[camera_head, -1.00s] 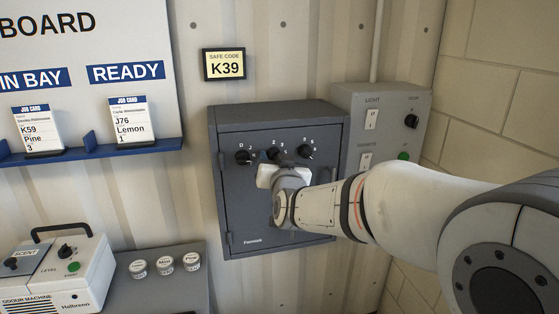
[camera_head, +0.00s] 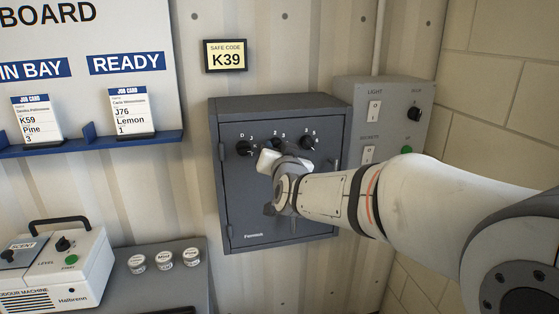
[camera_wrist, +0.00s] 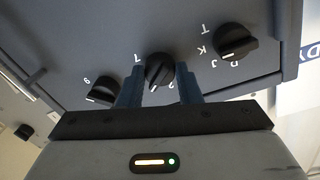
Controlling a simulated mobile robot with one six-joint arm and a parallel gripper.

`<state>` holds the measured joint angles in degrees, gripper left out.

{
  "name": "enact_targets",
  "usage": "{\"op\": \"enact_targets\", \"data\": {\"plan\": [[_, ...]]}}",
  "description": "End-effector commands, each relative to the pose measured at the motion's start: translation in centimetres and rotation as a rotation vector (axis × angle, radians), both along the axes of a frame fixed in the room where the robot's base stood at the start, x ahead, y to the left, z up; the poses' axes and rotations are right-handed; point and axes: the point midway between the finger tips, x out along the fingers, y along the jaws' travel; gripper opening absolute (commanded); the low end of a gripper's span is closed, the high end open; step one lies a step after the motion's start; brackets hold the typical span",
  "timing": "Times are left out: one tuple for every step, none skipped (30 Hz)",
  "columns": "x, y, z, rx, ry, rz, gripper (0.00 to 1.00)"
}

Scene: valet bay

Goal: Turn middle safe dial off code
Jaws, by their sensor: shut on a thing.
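The grey safe (camera_head: 285,205) hangs on the wall with three black dials in a row near its top. The middle dial (camera_wrist: 158,70) sits between the two blue fingers of my gripper (camera_wrist: 158,82), which is shut on it. In the wrist view, its white pointer line faces down and slightly left, near a 2; a 7 shows at its upper left. In the head view, my gripper (camera_head: 270,160) partly covers this dial. The left dial (camera_head: 243,148) and right dial (camera_head: 308,142) stand free beside it. A sign (camera_head: 225,56) reads safe code K39.
A grey switch box (camera_head: 395,125) is just right of the safe. A shelf at lower left holds several small tins (camera_head: 163,258) and an odour machine (camera_head: 60,270). A board with job cards (camera_head: 130,112) is at upper left.

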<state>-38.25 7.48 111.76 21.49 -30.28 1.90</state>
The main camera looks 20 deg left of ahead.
Motion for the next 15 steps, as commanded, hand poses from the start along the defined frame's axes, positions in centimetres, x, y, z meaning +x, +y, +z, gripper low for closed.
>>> {"op": "enact_targets", "data": {"plan": [[0.07, -0.06, -0.56, 0.035, 0.014, -0.002, 0.08], [0.07, -0.08, -0.56, 0.058, 0.027, -0.002, 0.08], [0.06, -0.07, -0.50, 0.086, 0.044, -0.001, 0.08], [0.06, -0.08, -0.49, 0.109, 0.057, -0.001, 0.08], [0.05, -0.07, -0.50, 0.131, 0.072, -0.002, 0.08], [0.06, -0.07, -0.44, 0.161, 0.089, -0.002, 0.08], [0.07, -0.06, -0.43, 0.182, 0.103, -0.001, 0.08], [0.07, -0.07, -0.41, 0.205, 0.117, -0.002, 0.08], [0.07, -0.05, -0.37, 0.232, 0.134, -0.001, 0.08], [0.07, -0.06, -0.30, 0.255, 0.147, -0.002, 0.08], [0.08, -0.07, -0.26, 0.276, 0.159, -0.002, 0.08], [0.06, -0.06, -0.23, 0.301, 0.177, -0.001, 0.08], [0.07, -0.07, -0.17, 0.322, 0.188, -0.002, 0.08], [0.07, -0.06, -0.11, 0.340, 0.198, -0.001, 0.08], [0.07, -0.06, -0.09, 0.364, 0.214, -0.001, 0.08]]}}
